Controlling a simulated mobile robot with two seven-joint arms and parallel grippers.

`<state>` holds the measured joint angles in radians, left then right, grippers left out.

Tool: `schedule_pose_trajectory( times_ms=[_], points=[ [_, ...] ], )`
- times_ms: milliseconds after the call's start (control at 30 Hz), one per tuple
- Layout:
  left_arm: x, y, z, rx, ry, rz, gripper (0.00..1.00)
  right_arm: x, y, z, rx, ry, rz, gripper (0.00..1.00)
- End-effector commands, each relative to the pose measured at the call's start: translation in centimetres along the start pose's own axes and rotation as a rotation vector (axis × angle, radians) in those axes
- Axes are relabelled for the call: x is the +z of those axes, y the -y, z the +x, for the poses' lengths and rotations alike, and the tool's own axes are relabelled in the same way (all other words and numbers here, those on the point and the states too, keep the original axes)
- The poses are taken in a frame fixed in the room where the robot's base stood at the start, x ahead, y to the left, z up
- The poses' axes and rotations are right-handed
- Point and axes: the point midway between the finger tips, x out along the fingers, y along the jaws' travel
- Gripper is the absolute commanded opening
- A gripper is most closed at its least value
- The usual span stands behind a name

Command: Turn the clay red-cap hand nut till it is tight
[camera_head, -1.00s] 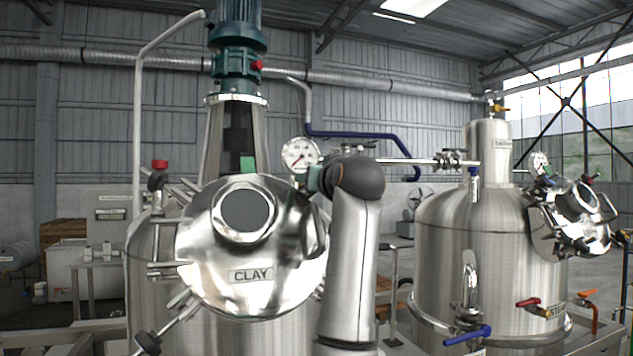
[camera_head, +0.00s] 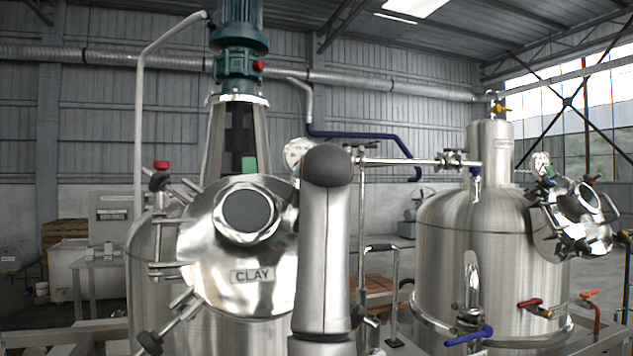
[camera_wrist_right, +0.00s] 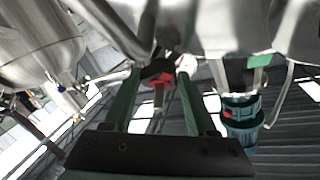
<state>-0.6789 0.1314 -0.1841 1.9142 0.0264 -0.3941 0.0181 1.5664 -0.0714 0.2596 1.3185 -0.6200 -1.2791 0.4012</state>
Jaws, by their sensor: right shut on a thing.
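The clay tank's round lid (camera_head: 215,275) carries the CLAY label and faces me. In the right wrist view my right gripper (camera_wrist_right: 159,73) has its two green fingers on either side of a black hand nut with red on it (camera_wrist_right: 161,79), and a metal stud shows below it. The gripper is shut on this nut. In the head view, my right arm hides the gripper and nut at the lid's right edge. A black knob with a red cap (camera_head: 161,166) also stands at the lid's upper left. My left gripper is not in view.
A green motor (camera_head: 240,65) stands above the clay tank, and it also shows in the wrist view (camera_wrist_right: 242,118). A pressure gauge (camera_head: 296,152) is just behind my right arm. A second tank (camera_head: 470,235) with valves and pipes stands to the right.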

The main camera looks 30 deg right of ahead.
Motion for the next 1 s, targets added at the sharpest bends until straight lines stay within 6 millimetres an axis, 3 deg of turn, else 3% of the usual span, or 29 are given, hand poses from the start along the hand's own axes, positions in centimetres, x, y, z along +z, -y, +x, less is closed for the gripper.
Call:
schedule_pose_trajectory(
  times_ms=[167, 200, 467, 767, 1000],
  points=[
    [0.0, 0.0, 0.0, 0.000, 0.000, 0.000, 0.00, -0.2, 0.0, -0.1, -0.002, -0.005, 0.000, 0.02],
    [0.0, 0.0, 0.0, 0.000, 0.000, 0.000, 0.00, -0.2, 0.0, -0.1, -0.002, -0.005, -0.001, 0.59],
    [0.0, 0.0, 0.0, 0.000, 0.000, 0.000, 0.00, -0.1, 0.0, 0.0, -0.001, -0.003, -0.001, 0.88],
    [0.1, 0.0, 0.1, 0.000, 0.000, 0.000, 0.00, 0.0, 0.0, -0.2, -0.001, -0.001, -0.001, 0.88],
    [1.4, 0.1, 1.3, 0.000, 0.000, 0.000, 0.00, 0.2, -0.1, -3.8, -0.006, -0.006, 0.001, 0.88]
  ],
)
